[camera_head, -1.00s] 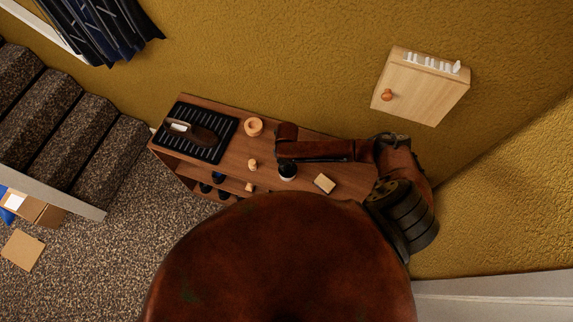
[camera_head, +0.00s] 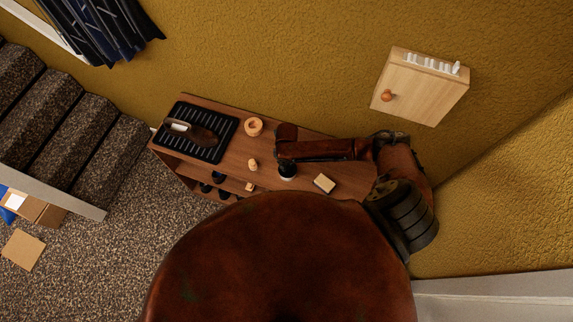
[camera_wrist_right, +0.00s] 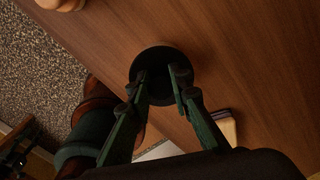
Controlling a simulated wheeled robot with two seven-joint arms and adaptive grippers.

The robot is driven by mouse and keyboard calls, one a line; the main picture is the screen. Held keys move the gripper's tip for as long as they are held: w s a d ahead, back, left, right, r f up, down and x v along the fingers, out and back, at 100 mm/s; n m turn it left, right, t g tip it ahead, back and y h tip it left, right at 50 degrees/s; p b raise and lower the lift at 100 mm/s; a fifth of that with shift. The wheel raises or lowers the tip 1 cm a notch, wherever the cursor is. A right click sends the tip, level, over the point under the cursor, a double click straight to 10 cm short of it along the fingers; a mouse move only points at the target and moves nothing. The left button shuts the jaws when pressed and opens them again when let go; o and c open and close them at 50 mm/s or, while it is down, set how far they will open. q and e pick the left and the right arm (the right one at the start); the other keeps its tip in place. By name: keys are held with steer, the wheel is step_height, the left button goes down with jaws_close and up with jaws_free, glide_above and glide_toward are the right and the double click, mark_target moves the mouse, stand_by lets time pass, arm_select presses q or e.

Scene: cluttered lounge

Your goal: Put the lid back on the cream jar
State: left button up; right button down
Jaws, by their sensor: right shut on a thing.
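A dark round lid (camera_wrist_right: 157,60) is between the fingertips of my right gripper (camera_wrist_right: 160,83), which is shut on it. In the head view the lid (camera_head: 287,167) is small and dark, at the end of my right arm above the wooden sideboard top (camera_head: 232,165). A thin pale sliver of the cream jar (camera_head: 287,178) shows just under the lid. The lid hides the rest of the jar, and in the wrist view it covers the jar. I cannot tell whether lid and jar touch.
A black ribbed tray (camera_head: 225,147) is at the sideboard's left end. A round wooden bowl (camera_head: 253,127) and a small wooden piece (camera_head: 253,164) stand left of the jar. A small pale block (camera_head: 324,183) lies close on its right. A wooden wall cabinet (camera_head: 420,88) hangs behind.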

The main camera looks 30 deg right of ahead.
steer(key=c, duration=1.7)
jaws_free()
steer(key=shift+o, duration=0.5)
steer(key=o, duration=0.4)
steer(key=shift+r, duration=0.1)
steer(key=shift+r+p, duration=3.25)
steer(key=shift+r, duration=0.2)
steer(key=shift+c, duration=0.2)
